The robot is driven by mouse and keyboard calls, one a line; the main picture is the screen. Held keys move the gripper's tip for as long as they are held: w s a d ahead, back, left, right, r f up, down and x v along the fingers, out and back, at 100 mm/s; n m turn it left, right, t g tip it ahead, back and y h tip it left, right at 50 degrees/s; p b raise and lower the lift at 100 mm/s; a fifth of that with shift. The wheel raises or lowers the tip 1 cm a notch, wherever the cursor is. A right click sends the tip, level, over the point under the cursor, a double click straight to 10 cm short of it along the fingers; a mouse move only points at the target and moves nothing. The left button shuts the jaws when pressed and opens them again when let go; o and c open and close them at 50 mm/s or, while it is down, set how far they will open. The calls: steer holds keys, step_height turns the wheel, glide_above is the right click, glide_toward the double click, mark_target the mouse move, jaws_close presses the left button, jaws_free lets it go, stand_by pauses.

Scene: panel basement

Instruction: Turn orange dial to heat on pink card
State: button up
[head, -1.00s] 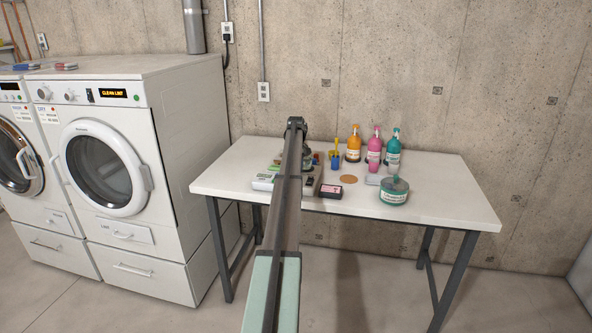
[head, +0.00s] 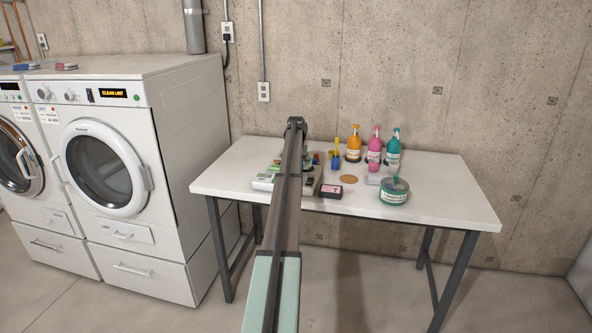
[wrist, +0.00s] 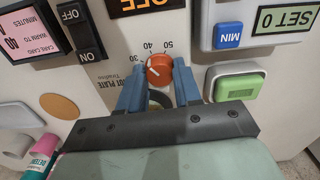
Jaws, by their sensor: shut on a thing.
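In the wrist view, the orange dial (wrist: 160,69) is on a light panel, with a scale marked 30, 40 and 50 around it. A white mark on the dial points up and to the left. My gripper (wrist: 159,80) has its two blue fingers on either side of the dial, shut on it. The pink card (wrist: 22,40) lies at the upper left, and its print includes "40", "minutes" and "warm". The card also shows in the head view on a dark block (head: 331,190). In the head view my arm hides the dial and the gripper.
An OFF switch (wrist: 83,32), a blue MIN button (wrist: 229,36), a green button (wrist: 238,88) and a SET 0 display (wrist: 287,18) surround the dial. Pump bottles (head: 374,146) and a green tub (head: 394,191) stand on the table (head: 440,205). Its right side is clear.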

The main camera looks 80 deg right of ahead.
steer(key=shift+m, duration=2)
steer(key=o, duration=0.8)
steer(key=shift+c, duration=0.2)
steer(key=shift+r, duration=0.1)
step_height(320, 180, up, 14)
